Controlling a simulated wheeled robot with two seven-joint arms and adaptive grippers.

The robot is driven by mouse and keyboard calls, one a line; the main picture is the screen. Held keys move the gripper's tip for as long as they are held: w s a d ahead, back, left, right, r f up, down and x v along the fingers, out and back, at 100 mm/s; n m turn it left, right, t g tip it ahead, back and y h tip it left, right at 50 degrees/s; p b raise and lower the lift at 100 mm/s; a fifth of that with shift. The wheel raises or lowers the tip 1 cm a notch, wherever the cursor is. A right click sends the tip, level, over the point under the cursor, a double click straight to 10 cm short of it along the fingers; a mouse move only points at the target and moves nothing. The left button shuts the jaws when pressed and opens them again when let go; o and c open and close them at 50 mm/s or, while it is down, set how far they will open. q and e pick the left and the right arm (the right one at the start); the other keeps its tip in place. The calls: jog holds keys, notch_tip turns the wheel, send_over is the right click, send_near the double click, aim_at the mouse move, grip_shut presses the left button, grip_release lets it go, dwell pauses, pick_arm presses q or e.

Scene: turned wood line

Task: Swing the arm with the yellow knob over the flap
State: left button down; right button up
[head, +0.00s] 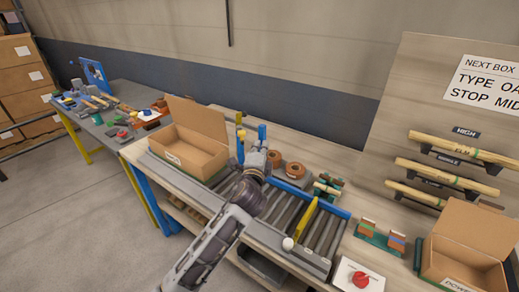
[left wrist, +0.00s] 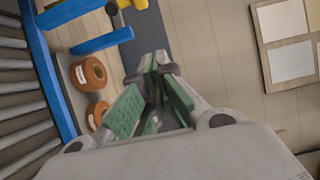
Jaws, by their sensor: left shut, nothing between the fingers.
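A yellow knob (head: 240,119) stands up behind the conveyor, beside the open box. In the left wrist view a yellow piece (left wrist: 123,4) shows at the top edge, close to a blue bar (left wrist: 95,44); I cannot tell how they join. A yellow flap-like plate (head: 305,220) lies across the conveyor rollers, with a white knob (head: 288,243) at its near end. My left gripper (head: 262,152) is above the conveyor, right of the yellow knob and apart from it. Its green-padded fingers (left wrist: 155,62) are shut and empty. My right gripper is out of view.
An open cardboard box (head: 190,145) sits at the conveyor's left end. Brown rolls (head: 295,170) lie behind the blue rail. A red button (head: 360,279) is at the front right, near another box (head: 462,255). Wooden spindles (head: 447,170) hang on the board.

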aim_at(241, 132)
pick_arm(q)
jog(key=w+a+p, duration=0.2)
jog(key=w, duration=0.5)
jog(key=shift+a, duration=0.3)
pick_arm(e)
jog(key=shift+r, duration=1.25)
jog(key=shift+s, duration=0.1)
